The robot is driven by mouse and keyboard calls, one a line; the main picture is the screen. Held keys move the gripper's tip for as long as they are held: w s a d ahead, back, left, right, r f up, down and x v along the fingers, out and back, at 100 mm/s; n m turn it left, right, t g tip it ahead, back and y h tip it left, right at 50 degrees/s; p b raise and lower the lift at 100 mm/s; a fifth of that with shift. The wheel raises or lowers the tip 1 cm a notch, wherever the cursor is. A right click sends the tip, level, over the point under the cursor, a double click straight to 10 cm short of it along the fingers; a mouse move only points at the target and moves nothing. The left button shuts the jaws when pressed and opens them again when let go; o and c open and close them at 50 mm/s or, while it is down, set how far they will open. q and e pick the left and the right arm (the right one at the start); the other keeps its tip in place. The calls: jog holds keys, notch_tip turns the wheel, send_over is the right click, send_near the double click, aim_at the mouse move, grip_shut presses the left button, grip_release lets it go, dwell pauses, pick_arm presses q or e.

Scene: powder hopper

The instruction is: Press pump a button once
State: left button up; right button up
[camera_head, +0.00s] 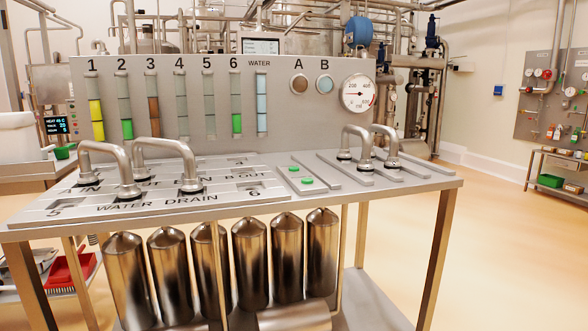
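Two small green buttons lie on the flat top of the console (226,202), right of its middle. The far button (294,168) and the near button (307,180) sit close together. Any label beside them is too small to read, so I cannot tell which one belongs to pump A. On the upright panel (220,118), a brownish round window (299,84) sits under the letter A and a bluish round window (325,84) under the letter B. Neither of my grippers shows in the head view.
Metal pipe handles stand on the console at the left (166,165) and right (356,145) of the buttons. A pressure gauge (357,94) and several level tubes are on the panel. Steel cylinders (251,262) hang below. Open floor (515,255) lies to the right.

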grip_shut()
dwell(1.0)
